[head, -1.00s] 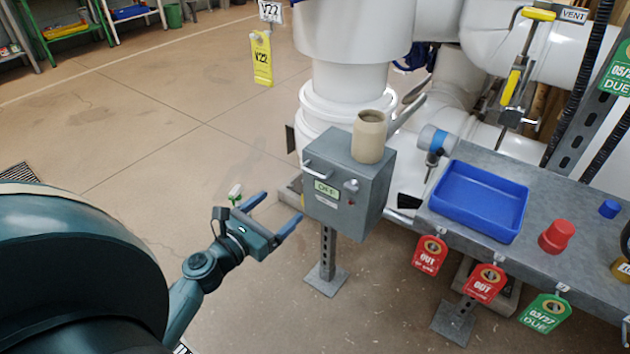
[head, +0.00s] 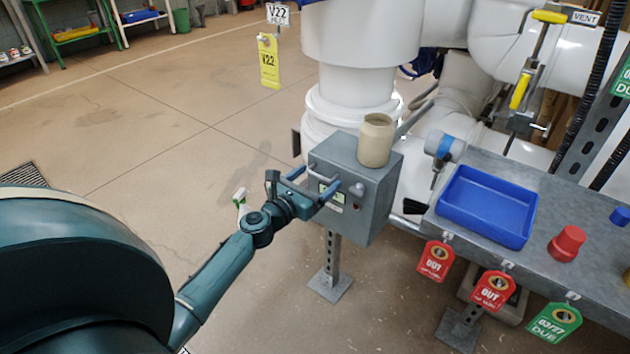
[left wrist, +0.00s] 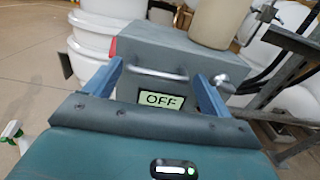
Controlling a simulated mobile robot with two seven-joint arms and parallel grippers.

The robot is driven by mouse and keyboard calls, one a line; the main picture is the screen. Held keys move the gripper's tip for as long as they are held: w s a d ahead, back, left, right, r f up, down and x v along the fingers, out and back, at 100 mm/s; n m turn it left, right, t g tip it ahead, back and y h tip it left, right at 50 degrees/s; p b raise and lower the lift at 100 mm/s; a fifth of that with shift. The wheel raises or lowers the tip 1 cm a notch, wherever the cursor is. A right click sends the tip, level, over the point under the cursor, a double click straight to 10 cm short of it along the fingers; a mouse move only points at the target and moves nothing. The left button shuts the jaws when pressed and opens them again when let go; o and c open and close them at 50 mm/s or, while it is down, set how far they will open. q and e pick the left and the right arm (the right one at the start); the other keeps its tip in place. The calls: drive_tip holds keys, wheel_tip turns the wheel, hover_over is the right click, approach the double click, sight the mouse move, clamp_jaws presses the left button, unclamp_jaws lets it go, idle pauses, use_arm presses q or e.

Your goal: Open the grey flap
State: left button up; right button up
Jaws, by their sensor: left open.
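The grey flap (head: 347,214) is the front of a grey metal box (head: 376,206) on a post, and it looks shut. The left wrist view shows its bar handle (left wrist: 158,74) above an "OFF" label (left wrist: 162,100), with a round knob (left wrist: 222,80) at the right. My left gripper (head: 315,181) is open in front of the flap. In the left wrist view its fingers (left wrist: 158,70) stand on either side of the handle. I cannot tell whether they touch anything. My right gripper is not in view.
A beige jar (head: 376,140) stands on the box. To the right, a bench (head: 500,165) holds a blue tray (head: 487,205) and a red knob-like part (head: 567,243). White pipes (head: 360,75) rise behind. A white and green spray bottle (head: 241,200) is behind my arm. The floor at left is open.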

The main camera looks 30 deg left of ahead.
use_arm(q)
drive_tip(key=shift+d, duration=0.1)
drive_tip(key=c, duration=1.1)
drive_tip(key=shift+c, duration=0.2)
drive_tip(key=shift+s+f, duration=0.1)
drive_tip(key=shift+f, duration=0.05)
